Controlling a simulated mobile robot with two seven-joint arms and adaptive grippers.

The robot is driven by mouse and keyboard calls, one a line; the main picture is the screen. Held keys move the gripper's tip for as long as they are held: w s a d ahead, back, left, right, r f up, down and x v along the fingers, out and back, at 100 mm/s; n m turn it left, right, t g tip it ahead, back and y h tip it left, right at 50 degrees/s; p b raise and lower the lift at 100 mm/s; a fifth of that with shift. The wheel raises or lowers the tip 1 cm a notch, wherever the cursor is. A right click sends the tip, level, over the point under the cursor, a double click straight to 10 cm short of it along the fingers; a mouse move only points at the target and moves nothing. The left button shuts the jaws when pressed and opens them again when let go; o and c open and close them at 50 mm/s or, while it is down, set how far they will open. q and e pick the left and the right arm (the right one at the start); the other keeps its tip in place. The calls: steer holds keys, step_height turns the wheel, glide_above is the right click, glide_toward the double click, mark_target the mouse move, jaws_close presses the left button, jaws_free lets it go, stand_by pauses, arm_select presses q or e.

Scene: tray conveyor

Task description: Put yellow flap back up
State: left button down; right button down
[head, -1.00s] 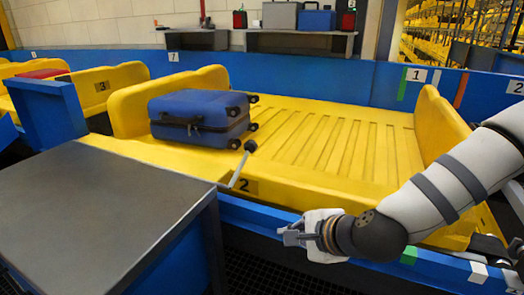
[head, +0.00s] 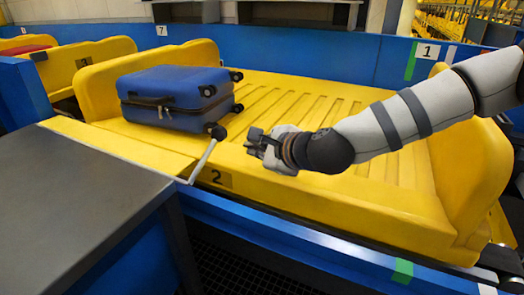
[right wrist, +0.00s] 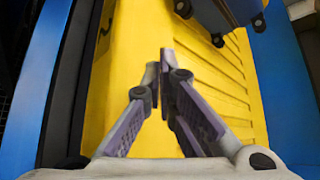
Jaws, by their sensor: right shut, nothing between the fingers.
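The yellow flap (head: 120,143) appears as a flat panel, folded down, between the grey table and the tray's bed. A grey lever (head: 203,160) with a black knob rises at its right end beside the number 2. The yellow tray (head: 345,180) has raised ends and a ribbed bed. My right gripper (head: 255,143) is shut and empty, in front of the ribbed bed and just right of the knob. In the right wrist view its fingertips (right wrist: 165,62) meet over yellow surface. My left gripper is out of view.
A blue suitcase (head: 172,97) lies on the tray's left part, behind the flap. A grey-topped table (head: 85,215) stands at the near left. A blue rail (head: 270,230) runs along the front. The ribbed bed right of the suitcase is empty.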

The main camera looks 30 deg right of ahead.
steer(key=shift+f+x, duration=0.25)
steer(key=shift+x, duration=0.95)
steer(key=a+r, duration=0.2)
steer(key=r, duration=0.1)
steer(key=shift+a+p, duration=0.25)
steer(key=shift+p, duration=0.1)
steer(key=shift+s+a+r, duration=0.1)
steer(key=shift+a, duration=0.15)
